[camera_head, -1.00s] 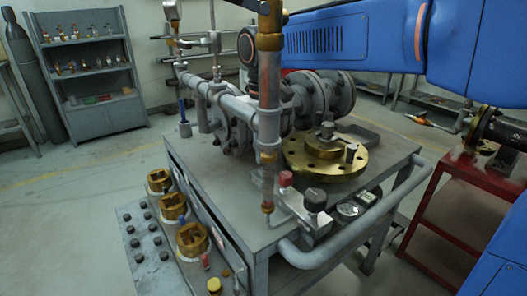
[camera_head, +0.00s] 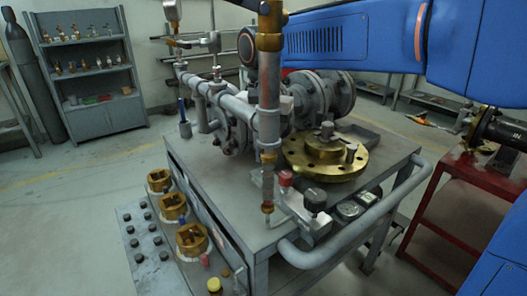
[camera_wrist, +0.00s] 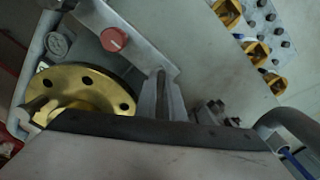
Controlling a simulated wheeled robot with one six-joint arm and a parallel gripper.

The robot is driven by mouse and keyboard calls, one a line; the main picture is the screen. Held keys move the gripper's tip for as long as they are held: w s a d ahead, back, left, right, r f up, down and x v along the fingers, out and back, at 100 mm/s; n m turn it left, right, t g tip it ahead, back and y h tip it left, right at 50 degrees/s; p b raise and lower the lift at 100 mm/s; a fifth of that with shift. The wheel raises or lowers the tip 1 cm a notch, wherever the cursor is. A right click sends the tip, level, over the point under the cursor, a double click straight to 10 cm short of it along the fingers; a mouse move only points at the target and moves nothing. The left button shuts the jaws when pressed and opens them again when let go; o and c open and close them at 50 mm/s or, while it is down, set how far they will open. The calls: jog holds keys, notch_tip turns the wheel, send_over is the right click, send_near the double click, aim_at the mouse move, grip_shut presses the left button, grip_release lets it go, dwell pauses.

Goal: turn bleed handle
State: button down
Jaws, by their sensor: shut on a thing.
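In the wrist view my gripper (camera_wrist: 162,96) has its two grey fingers close together, pointing up the picture beside a grey bar with a red knob (camera_wrist: 113,39). It is shut on the bleed handle, which is mostly hidden between the fingers. In the head view my blue arm reaches in from the right behind the upright pipe (camera_head: 268,120). The fingers and handle cannot be made out there. The red knob also shows in the head view (camera_head: 286,179), next to a black knob (camera_head: 315,200).
A brass flange (camera_head: 325,168) lies on the grey bench (camera_head: 395,150). Gauges (camera_head: 350,210) and a curved rail (camera_head: 360,222) are at its right front. Brass square-socketed fittings (camera_head: 191,240) stand on the lower left shelf. A red stand (camera_head: 470,170) is at the right.

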jog(key=shift+m, duration=0.4)
jog(key=c, duration=1.9)
grip_release()
jog(key=shift+o, duration=0.2)
notch_tip(320, 180, up, 18)
jog(key=shift+f, duration=0.25)
